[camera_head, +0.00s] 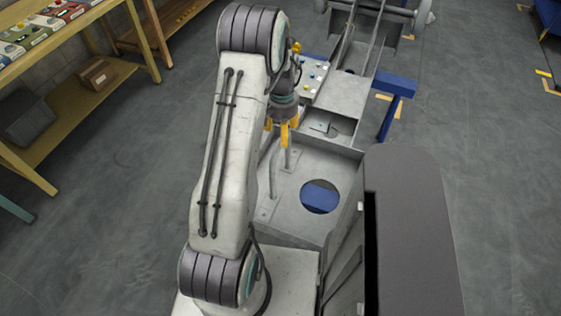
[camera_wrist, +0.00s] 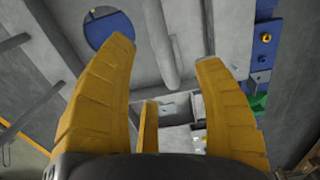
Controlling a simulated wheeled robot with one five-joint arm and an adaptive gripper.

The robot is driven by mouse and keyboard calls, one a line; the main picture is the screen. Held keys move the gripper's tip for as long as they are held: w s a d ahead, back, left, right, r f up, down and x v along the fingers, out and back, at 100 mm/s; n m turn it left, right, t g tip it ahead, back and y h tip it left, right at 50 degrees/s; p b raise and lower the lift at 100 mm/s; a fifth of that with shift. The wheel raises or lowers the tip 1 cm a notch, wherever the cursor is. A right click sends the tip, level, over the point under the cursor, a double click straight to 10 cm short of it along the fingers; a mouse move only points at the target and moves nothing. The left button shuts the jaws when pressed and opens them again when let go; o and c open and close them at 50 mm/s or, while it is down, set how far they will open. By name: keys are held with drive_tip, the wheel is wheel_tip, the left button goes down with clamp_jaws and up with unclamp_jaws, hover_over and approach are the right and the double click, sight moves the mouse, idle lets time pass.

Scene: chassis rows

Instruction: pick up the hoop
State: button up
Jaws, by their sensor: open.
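I cannot make out a hoop in either view. My gripper (camera_head: 283,138) hangs fingers down over the grey metal chassis (camera_head: 280,208) in the head view. In the wrist view my gripper (camera_wrist: 162,52) shows its yellow fingers spread apart, with nothing between them. Beneath the fingers are a grey rod and bare chassis metal. A round opening (camera_head: 320,197) in the chassis floor shows blue through it. My arm hides part of the chassis's left side in the head view.
A wooden shelf unit (camera_head: 90,85) with coloured items on top and a cardboard box (camera_head: 97,74) below stands at the left. A blue support (camera_head: 396,88) juts out right of the chassis. A blue panel with knobs (camera_wrist: 264,45) lies right in the wrist view.

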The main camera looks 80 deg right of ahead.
drive_tip(key=shift+s+d+f+p, duration=0.1)
drive_tip(key=shift+f+p, duration=0.4)
drive_tip(key=shift+f, duration=1.05)
drive_tip(key=shift+d+f+p, duration=0.1)
drive_tip(key=shift+f+p, duration=0.4)
drive_tip(key=shift+f, duration=1)
drive_tip(key=shift+r, duration=0.1)
clamp_jaws()
